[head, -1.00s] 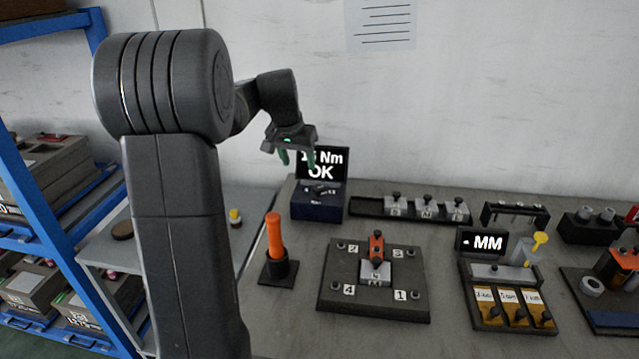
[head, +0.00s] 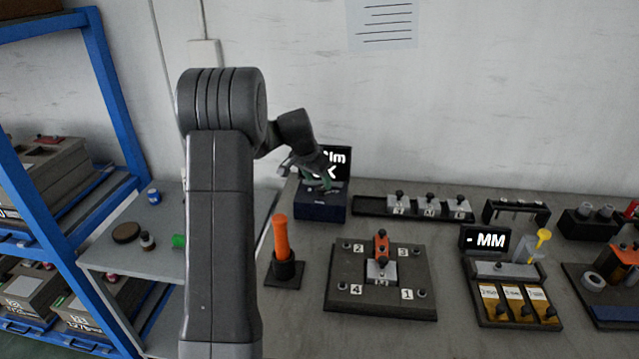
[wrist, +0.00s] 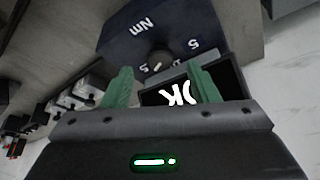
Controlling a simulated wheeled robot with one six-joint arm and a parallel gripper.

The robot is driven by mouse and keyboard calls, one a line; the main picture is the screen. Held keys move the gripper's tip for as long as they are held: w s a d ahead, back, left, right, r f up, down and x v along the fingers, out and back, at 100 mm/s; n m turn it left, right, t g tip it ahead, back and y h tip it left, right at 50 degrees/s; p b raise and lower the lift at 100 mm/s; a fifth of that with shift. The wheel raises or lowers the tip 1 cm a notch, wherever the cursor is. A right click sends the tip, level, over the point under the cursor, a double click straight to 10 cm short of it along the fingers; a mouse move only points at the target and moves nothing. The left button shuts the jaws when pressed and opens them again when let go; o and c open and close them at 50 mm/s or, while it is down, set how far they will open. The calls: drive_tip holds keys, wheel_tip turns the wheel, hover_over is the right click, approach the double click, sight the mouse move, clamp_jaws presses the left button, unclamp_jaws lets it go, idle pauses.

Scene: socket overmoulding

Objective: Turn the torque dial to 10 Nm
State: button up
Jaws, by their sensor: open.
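The torque tester is a dark blue box (head: 318,209) at the back left of the bench, with a black screen (head: 342,160) behind it. My gripper (head: 318,181) is just above the box in the head view and hides part of the screen and the top. In the wrist view the dark round dial (wrist: 158,62) lies beyond and between the two green fingertips. The fingers are apart, with nothing between them. A light pointer mark shows on the dial, with white "Nm" and "5" labels near it.
An orange-handled tool (head: 281,240) stands in a holder in front of the box. A numbered plate (head: 340,300) lies to its right. A tray with several blocks (head: 372,205) sits right of the box, close by. The wall is behind.

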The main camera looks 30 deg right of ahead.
sight(322, 188)
drive_tip(key=shift+x, duration=1.45)
drive_tip(key=shift+c, duration=0.2)
drive_tip(key=c, duration=0.9)
drive_tip(key=shift+n, duration=0.3)
drive_tip(key=n+t, duration=0.1)
drive_tip(key=n, duration=0.1)
drive_tip(key=n+t+y, duration=0.1)
drive_tip(key=n, duration=0.2)
drive_tip(key=shift+s+d+p, duration=0.2)
drive_tip(key=shift+p, duration=0.15)
drive_tip(key=n+y, duration=0.1)
drive_tip(key=n, duration=0.2)
drive_tip(key=shift+d+n+t, duration=0.1)
drive_tip(key=shift+n+t, duration=0.2)
drive_tip(key=shift+s+n+y+b, duration=0.1)
drive_tip(key=shift+n+y+b, duration=0.5)
drive_tip(key=shift+n, duration=0.6)
